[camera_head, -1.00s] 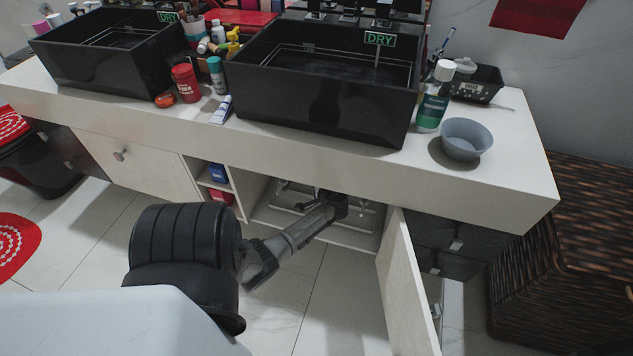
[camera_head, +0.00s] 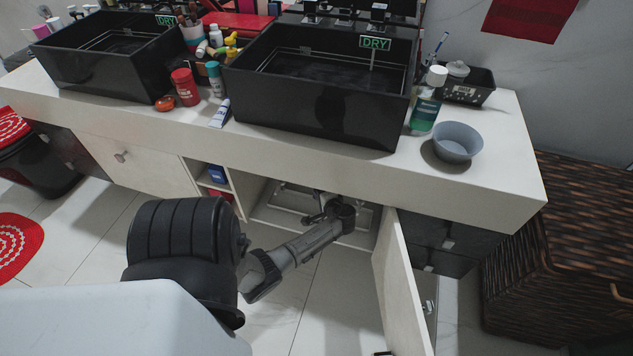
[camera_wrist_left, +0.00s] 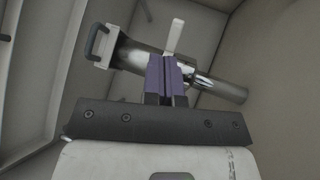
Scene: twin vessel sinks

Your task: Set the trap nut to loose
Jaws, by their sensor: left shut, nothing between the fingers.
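The chrome drain pipe (camera_wrist_left: 215,85) runs slantwise across the left wrist view, inside the open cabinet. A pale flat lever (camera_wrist_left: 174,37) sticks up from the pipe just beyond my fingertips. I cannot tell for sure which part is the trap nut; my fingers hide part of the pipe. My left gripper (camera_wrist_left: 166,62) has purple fingers, shut and empty, in front of the pipe; I cannot tell whether they touch it. In the head view my left gripper (camera_head: 320,208) is small and dark under the right sink. My right gripper is not in view.
The open cabinet door (camera_head: 400,285) stands to the right of my arm. The counter (camera_head: 300,150) overhangs the cabinet opening. A wicker basket (camera_head: 560,260) stands at the right.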

